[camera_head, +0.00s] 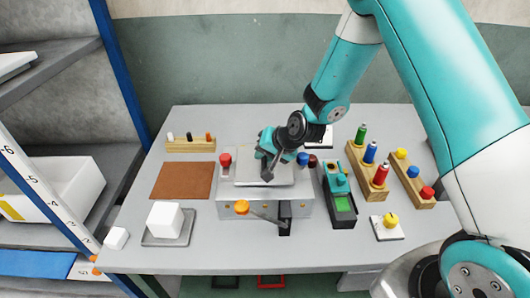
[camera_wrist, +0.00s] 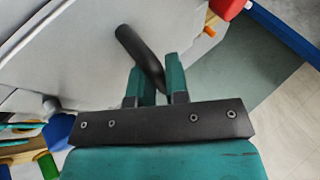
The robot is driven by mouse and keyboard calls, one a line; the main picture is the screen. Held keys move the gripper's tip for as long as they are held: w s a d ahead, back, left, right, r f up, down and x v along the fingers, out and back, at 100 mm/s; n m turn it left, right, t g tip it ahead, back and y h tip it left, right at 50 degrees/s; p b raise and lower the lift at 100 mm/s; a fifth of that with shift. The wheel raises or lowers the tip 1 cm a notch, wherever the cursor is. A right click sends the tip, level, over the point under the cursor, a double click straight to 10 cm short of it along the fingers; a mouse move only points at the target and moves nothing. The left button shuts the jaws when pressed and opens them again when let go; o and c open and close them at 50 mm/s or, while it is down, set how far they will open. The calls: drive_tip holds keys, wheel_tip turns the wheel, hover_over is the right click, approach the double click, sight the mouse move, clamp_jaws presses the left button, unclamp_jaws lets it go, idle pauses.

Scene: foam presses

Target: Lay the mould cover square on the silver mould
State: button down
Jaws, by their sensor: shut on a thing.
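The silver mould (camera_head: 300,207) is a grey metal box in the middle of the table. The mould cover (camera_head: 246,168), a pale flat plate, lies over the top of the mould. I cannot tell whether it touches the mould or hangs just above it. My gripper (camera_head: 268,168) is over the cover and shut on its dark round handle. In the wrist view the handle (camera_wrist: 130,42) passes between my teal fingers (camera_wrist: 160,82), at a slant to them. The pale plate (camera_wrist: 70,50) fills the upper left. The far side of the mould top is hidden.
A red knob (camera_head: 226,160) and a blue knob (camera_head: 303,159) flank the cover. An orange-knobbed lever (camera_head: 242,207) is at the front. A white block on a tray (camera_head: 165,241), a brown mat (camera_head: 183,181), a green-padded dark box (camera_head: 343,203) and peg racks (camera_head: 378,193) stand around.

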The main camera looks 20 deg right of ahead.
drive_tip(key=shift+f+b, duration=0.45)
drive_tip(key=shift+f, duration=0.05)
drive_tip(key=c, duration=1.1)
unclamp_jaws()
drive_tip(key=shift+o, duration=0.2)
drive_tip(key=shift+s+d+r, duration=0.1)
drive_tip(key=b+v, duration=0.2)
drive_tip(key=v, duration=1.5)
drive_tip(key=shift+b, duration=0.4)
